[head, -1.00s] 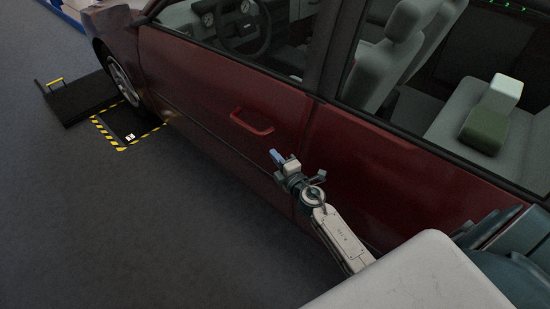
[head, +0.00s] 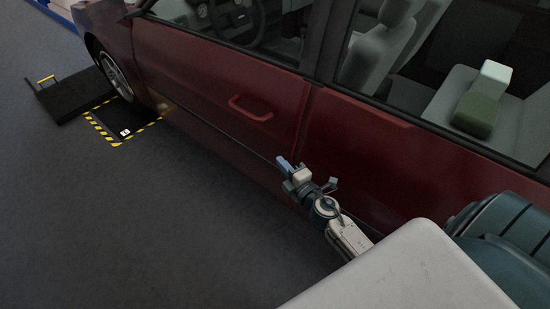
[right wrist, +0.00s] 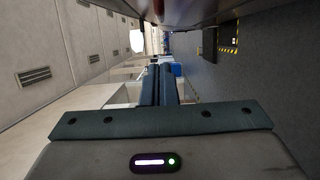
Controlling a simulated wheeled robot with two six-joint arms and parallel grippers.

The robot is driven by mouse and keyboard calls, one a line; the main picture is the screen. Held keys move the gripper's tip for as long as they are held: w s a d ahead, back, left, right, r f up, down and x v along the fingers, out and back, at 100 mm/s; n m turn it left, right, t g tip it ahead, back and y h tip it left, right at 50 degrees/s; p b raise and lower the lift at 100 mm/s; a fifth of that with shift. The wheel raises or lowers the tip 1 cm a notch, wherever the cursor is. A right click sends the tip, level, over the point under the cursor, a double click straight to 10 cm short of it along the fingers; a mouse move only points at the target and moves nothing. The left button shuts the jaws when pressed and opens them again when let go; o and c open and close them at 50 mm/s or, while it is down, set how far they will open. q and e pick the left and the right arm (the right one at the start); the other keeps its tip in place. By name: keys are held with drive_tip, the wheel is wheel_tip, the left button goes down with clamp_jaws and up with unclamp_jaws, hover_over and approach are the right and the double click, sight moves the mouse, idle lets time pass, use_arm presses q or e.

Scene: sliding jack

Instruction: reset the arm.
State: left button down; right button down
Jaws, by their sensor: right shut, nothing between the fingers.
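My right gripper (head: 284,163) is in front of the red car's side in the head view, below and right of the red door handle (head: 250,108). It is apart from the handle. In the right wrist view its two dark fingers (right wrist: 159,84) lie together, with nothing between them. My right arm is bent, coming in from the lower right. My left gripper is in neither view.
The red car (head: 215,75) fills the upper middle, its door closed. A black and yellow striped floor marking (head: 117,142) lies beside the front wheel (head: 113,74). A black platform with a yellow handle (head: 75,95) is at the far left. Grey floor (head: 120,220) at lower left is clear.

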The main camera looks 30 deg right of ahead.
drive_tip(key=s+d+f+m+g+h, duration=0.1)
drive_tip(key=s+d+f+m+g, duration=0.3)
drive_tip(key=f, duration=0.7)
drive_tip(key=s+a+f+m+g+h, duration=0.1)
drive_tip(key=s+f+m, duration=0.2)
drive_tip(key=s+f, duration=0.55)
drive_tip(key=s+d+f+m+g+h, duration=0.1)
drive_tip(key=s+d+f+m+g, duration=0.15)
drive_tip(key=f, duration=1.05)
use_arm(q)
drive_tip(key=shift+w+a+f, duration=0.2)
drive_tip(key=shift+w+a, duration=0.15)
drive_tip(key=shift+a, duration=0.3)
use_arm(e)
drive_tip(key=s+a+f+m+g, duration=0.2)
drive_tip(key=s+f, duration=0.4)
drive_tip(key=s, duration=0.4)
drive_tip(key=s+a+f+m+g, duration=0.2)
drive_tip(key=s+f+m+g, duration=0.1)
drive_tip(key=s+f, duration=0.4)
drive_tip(key=s+a+f+m+g+y, duration=0.1)
drive_tip(key=s+f, duration=0.5)
drive_tip(key=s, duration=0.7)
drive_tip(key=a+m+g, duration=0.1)
drive_tip(key=m+g, duration=0.1)
drive_tip(key=g, duration=0.1)
drive_tip(key=shift+f+m, duration=0.35)
drive_tip(key=shift+f, duration=0.05)
